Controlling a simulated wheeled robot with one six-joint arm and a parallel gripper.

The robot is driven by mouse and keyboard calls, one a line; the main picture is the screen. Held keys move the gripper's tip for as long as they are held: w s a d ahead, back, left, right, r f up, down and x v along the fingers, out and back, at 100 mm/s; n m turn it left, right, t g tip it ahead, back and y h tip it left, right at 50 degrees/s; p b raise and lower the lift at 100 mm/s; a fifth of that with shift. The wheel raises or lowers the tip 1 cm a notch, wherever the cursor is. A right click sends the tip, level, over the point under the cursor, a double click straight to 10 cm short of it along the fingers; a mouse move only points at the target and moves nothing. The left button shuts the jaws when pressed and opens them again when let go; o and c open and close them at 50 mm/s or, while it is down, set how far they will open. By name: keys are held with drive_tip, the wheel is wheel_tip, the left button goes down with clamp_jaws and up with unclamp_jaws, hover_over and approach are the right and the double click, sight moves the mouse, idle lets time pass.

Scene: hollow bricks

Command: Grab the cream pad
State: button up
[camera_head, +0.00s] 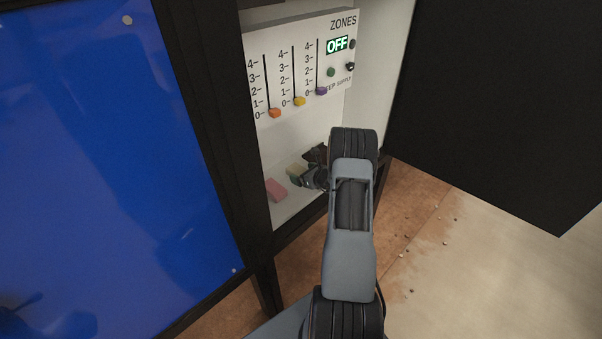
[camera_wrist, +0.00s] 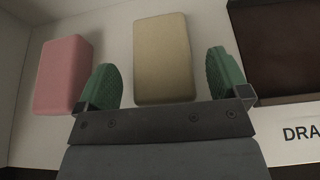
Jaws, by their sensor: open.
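The cream pad (camera_wrist: 163,55) is a rounded rectangular block lying on the white shelf floor. In the wrist view it lies between and beyond the two green fingers of my gripper (camera_wrist: 167,80), with a gap on each side. In the head view only part of the cream pad (camera_head: 296,170) shows, the rest hidden behind my gripper (camera_head: 314,172). My gripper is open and holds nothing. Its fingertips reach alongside the near part of the pad, and I cannot tell their exact height above the shelf.
A pink pad (camera_wrist: 63,74) lies just left of my left finger; it also shows in the head view (camera_head: 276,189). A dark box (camera_wrist: 284,45) stands at the right. A white ZONES panel (camera_head: 300,70) with coloured sliders is above. An open black door (camera_head: 500,110) stands right.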

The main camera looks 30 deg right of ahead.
drive_tip(key=c, duration=1)
